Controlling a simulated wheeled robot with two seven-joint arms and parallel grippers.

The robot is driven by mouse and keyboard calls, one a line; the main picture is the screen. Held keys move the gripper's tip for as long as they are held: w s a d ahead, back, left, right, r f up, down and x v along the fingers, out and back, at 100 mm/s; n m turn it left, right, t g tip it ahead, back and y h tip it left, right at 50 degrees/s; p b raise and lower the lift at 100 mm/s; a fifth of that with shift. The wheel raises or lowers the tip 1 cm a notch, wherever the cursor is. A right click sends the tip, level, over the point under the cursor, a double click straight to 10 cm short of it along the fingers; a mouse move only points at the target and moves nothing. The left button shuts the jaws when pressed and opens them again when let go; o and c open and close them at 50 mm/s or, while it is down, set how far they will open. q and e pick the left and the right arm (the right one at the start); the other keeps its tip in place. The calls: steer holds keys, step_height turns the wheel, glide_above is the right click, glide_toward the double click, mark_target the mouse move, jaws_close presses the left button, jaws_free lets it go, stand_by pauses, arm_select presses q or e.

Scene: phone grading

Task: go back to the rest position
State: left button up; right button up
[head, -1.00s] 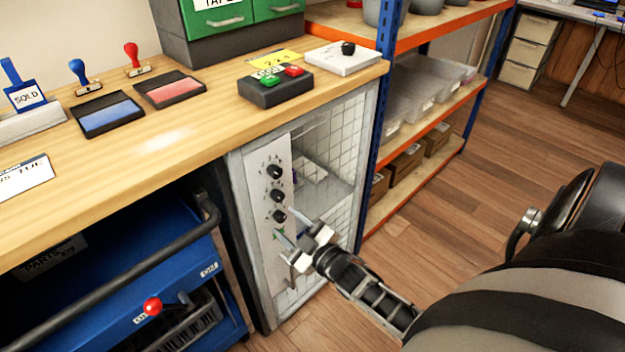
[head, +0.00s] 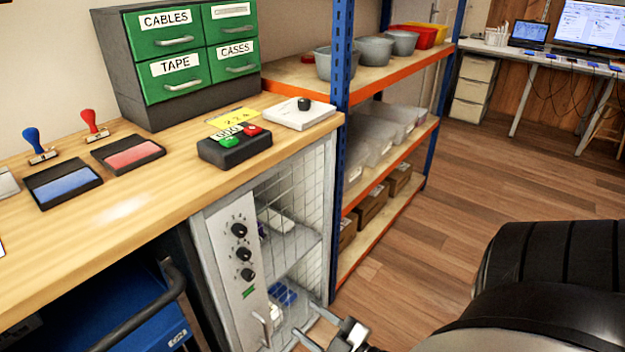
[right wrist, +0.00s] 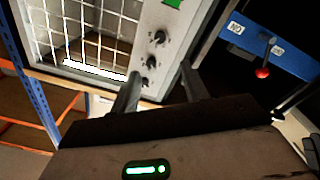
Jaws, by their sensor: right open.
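My right gripper (head: 308,325) is low in the head view, in front of the grey wire-mesh cabinet (head: 207,235). Its fingers are apart and nothing shows between them. The right wrist view also shows the open fingers (right wrist: 158,88), with the cabinet's knob panel (right wrist: 160,25) behind them. In the head view this panel has several black knobs (head: 240,230) and a pale handle (head: 264,328) below. I cannot tell whether the fingers touch the cabinet. My left gripper is in neither view.
The wooden bench (head: 130,225) holds a button box (head: 235,150), ink pads and stamps. A shelf rack (head: 340,130) stands right of the cabinet. A blue cart (head: 140,315) is below the bench, left of the cabinet. The wooden floor (head: 400,250) beyond is clear.

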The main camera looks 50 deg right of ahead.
arm_select(q)
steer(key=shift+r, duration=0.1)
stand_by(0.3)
steer(key=p, duration=0.2)
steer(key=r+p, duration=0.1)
steer(key=p, duration=0.1)
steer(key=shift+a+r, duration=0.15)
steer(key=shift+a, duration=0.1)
arm_select(e)
steer(key=s+a+r+m+g+y, duration=0.1)
steer(key=a+r+m+g, duration=0.1)
steer(key=a, duration=0.6)
steer(key=s+a+r+m+g+y, duration=0.1)
steer(key=a+r+m+g, duration=0.2)
steer(key=a, duration=0.6)
step_height(320, 180, up, 2)
steer(key=g, duration=0.2)
steer(key=shift+r+g, duration=0.15)
steer(key=shift+g, duration=0.15)
